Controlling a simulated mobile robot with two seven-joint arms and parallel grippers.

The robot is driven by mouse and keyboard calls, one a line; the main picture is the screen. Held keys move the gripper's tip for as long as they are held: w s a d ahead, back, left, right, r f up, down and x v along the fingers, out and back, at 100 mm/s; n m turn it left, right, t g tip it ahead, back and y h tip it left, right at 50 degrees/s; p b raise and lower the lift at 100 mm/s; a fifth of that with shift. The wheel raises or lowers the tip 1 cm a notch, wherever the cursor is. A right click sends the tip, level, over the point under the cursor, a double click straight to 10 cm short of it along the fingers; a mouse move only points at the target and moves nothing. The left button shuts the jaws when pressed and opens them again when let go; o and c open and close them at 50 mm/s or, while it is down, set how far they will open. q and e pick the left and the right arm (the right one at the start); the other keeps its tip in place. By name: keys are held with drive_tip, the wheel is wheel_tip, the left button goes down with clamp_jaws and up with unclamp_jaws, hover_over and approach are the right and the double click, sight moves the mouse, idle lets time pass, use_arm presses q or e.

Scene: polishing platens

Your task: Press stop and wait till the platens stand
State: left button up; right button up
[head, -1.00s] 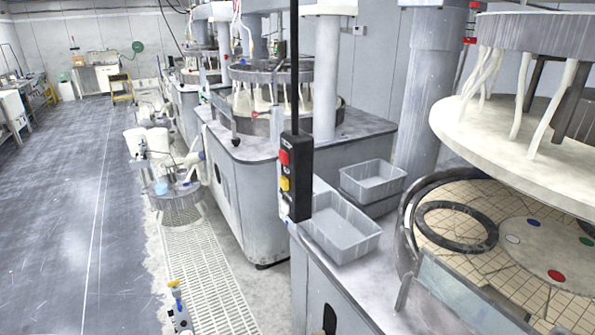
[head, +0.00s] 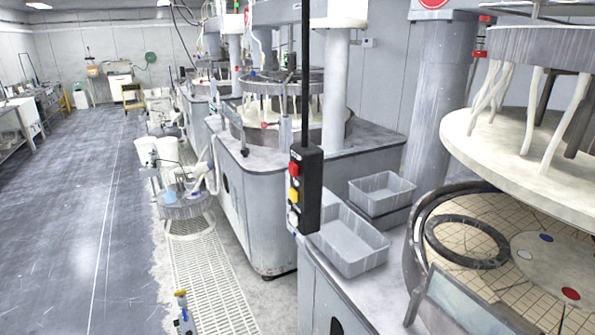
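A black control pendant (head: 311,210) hangs from a dark pole in the middle of the view. It carries a red button (head: 294,169) at the top, a yellow one (head: 294,195) below it and a pale one lower down. No labels are readable. The lower platen (head: 520,288) at the right has a tan tiled face, a dark ring (head: 467,242) and a pale centre disc with blue, white and red dots. The white upper platen (head: 500,135) hangs above it with a clear gap. Neither of my grippers is in view.
Two grey bins (head: 348,243) (head: 381,193) sit on the near machine's top beside the pendant. More polishing machines (head: 255,215) stand behind. A stool-like stand (head: 187,205) with containers is on the floor at left. The floor (head: 70,230) further left is clear.

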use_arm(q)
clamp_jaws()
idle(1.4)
